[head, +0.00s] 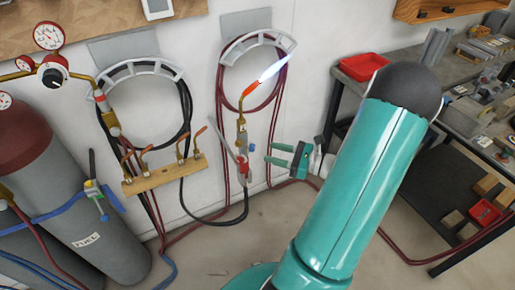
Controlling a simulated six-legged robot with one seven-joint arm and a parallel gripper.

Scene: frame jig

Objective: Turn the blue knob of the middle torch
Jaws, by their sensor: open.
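A lit torch (242,137) stands upright in front of the wall near the middle of the head view. Its brass tube leads up to an orange-hot tip with a blue-white flame pointing up and right. Its lower part has red and grey pieces. The gripper appears apart from the torch, though depth is hard to judge.
A wooden rack (162,176) with brass torch tips is at left, beside grey gas cylinders (92,245) with gauges. Hoses hang from wall holders (259,45) and run along the floor. A cluttered workbench (405,62) with a red tray (362,67) stands at right.

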